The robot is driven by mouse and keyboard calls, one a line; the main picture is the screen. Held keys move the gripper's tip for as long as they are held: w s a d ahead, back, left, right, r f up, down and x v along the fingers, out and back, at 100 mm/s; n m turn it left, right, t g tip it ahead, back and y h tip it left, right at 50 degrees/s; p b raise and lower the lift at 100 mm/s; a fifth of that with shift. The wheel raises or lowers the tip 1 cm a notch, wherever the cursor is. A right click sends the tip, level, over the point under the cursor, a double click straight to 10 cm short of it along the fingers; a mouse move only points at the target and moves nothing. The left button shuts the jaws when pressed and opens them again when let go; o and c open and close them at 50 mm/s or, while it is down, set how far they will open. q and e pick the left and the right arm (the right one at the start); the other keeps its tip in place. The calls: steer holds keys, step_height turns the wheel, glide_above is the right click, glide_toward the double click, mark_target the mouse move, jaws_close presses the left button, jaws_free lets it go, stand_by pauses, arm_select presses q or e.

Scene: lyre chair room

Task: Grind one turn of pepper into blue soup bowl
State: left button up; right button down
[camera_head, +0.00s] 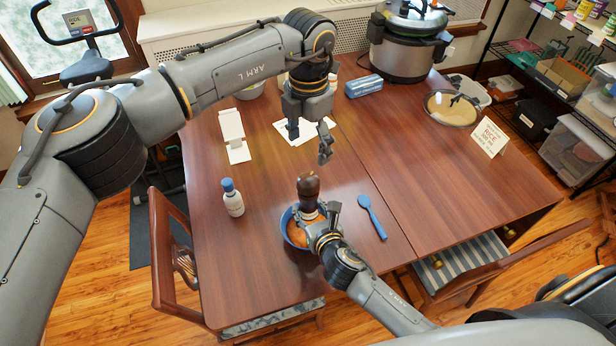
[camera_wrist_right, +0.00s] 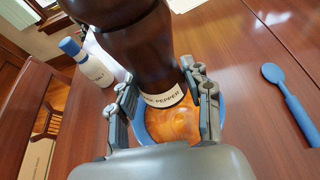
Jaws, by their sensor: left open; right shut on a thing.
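A dark brown pepper mill (camera_head: 308,187) with a white pepper label stands upright over the blue soup bowl (camera_head: 286,229), which holds orange soup. My right gripper (camera_head: 322,215) is shut on the mill's lower part. In the right wrist view the mill (camera_wrist_right: 130,50) sits between the two fingers of my right gripper (camera_wrist_right: 165,100), and the blue bowl (camera_wrist_right: 140,128) shows behind and below it. The mill hides part of the bowl. My left gripper (camera_head: 309,145) is open and empty, pointing down above the table, just above and behind the mill's top.
A white bottle with a blue cap (camera_head: 232,200) stands left of the bowl, and a blue spoon (camera_head: 372,217) lies to the right on the table (camera_head: 430,190). A large cooker (camera_head: 405,50), a blue box (camera_head: 363,86) and a lidded bowl (camera_head: 452,108) are farther back.

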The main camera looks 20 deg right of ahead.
mark_target(308, 179)
arm_select(q)
step_height(308, 179, down, 12)
steer(key=n, duration=1.3)
steer(key=shift+r+n, duration=0.15)
steer(key=shift+n, duration=0.15)
steer(key=c, duration=1.2)
